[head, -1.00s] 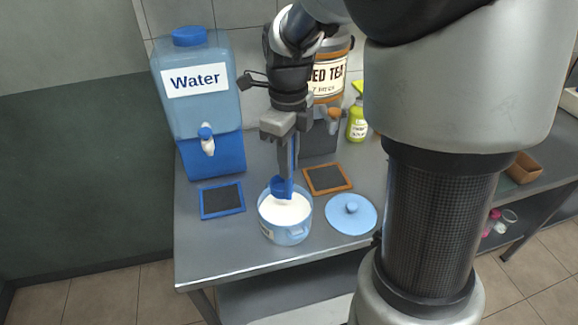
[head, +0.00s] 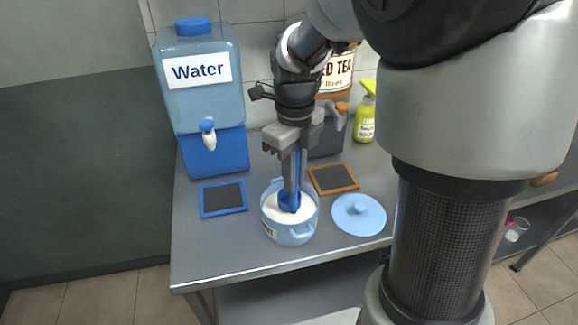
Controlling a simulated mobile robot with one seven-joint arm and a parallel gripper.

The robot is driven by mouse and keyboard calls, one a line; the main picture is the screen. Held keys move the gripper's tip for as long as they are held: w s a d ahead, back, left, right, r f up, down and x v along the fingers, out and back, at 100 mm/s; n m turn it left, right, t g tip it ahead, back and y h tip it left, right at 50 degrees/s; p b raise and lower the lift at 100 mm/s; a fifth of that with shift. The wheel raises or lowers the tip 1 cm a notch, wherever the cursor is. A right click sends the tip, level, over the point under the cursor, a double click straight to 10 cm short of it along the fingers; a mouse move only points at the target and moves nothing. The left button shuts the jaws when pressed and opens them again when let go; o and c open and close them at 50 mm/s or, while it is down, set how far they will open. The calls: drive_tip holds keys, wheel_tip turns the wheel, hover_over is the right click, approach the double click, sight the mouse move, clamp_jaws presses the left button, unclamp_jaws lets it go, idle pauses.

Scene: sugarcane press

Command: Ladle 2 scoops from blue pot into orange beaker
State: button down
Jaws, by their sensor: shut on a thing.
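The blue pot (head: 286,235) stands open near the front edge of the counter, filled with white contents (head: 272,207). My gripper (head: 291,182) points down over it, its fingers shut on a blue ladle (head: 289,202). The ladle's handle runs along the fingers, and its bowl is at the white surface, partly sunk in it. How full the bowl is cannot be told. I see no orange beaker in the head view.
A light blue lid (head: 358,214) lies right of the pot. A blue-framed pad (head: 223,199) and an orange-framed pad (head: 334,178) lie nearby.

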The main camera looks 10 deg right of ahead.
drive_tip(key=shift+f+b, duration=1.35)
drive_tip(key=shift+f, duration=1.35)
drive_tip(key=shift+r, duration=0.2)
